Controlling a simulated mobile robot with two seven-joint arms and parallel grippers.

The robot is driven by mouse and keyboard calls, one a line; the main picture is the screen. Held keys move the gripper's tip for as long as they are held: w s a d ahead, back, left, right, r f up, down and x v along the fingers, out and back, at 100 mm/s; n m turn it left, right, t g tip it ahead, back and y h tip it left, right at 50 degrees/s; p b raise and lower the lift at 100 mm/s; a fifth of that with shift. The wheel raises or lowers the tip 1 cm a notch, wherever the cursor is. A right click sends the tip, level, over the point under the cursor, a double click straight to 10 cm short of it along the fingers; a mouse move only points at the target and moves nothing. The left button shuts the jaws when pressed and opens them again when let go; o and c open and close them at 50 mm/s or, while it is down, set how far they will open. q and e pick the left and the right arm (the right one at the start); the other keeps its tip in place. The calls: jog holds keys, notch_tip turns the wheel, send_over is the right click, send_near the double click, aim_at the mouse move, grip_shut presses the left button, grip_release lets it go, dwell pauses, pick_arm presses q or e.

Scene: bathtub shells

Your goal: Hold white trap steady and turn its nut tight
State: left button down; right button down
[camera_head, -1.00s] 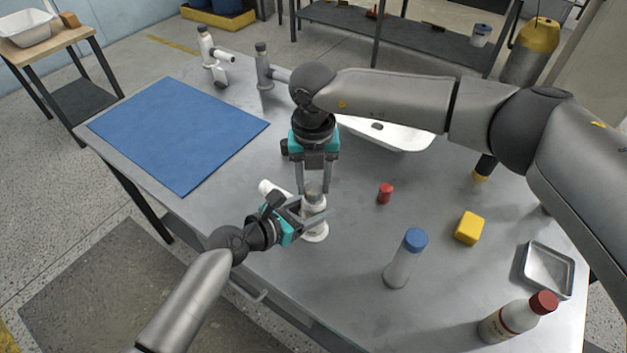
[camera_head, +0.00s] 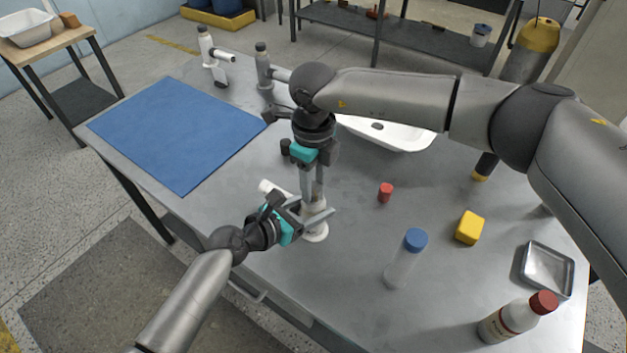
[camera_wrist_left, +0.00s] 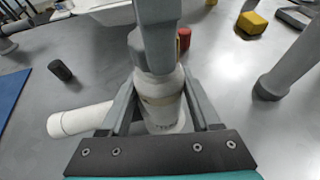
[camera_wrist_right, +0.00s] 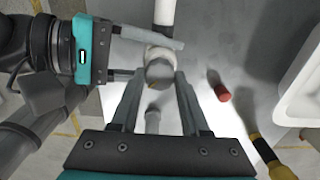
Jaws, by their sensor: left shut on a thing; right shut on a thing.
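The white trap (camera_head: 318,231) stands upright on the table near its front edge, its white side pipe (camera_wrist_left: 80,119) pointing left. My left gripper (camera_head: 318,211) is shut on its body from the side; the left wrist view shows the white body (camera_wrist_left: 163,105) between the fingers. My right gripper (camera_head: 313,197) comes down from above and is shut on the grey nut (camera_wrist_right: 159,73) at the trap's top. In the head view the fingers largely hide the nut. Two similar traps, one with a white body (camera_head: 207,45) and one grey (camera_head: 263,65), stand at the back.
A blue mat (camera_head: 178,133) lies left, and a white basin (camera_head: 400,137) sits behind my right arm. To the right are a red cap (camera_head: 385,192), a yellow block (camera_head: 469,228), a blue-capped bottle (camera_head: 402,262), a red-capped bottle (camera_head: 505,322) and a metal tray (camera_head: 547,270).

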aim_at(314, 188)
pick_arm(q)
jog(key=shift+a, duration=0.1)
pick_arm(e)
jog(key=n, duration=0.4)
jog(key=shift+n, duration=0.4)
dwell(0.3)
jog(key=shift+c, duration=1.9)
grip_release()
jog(key=shift+r, duration=0.15)
notch_tip(314, 188, up, 12)
pick_arm(q)
jog(key=shift+c, duration=0.2)
grip_release()
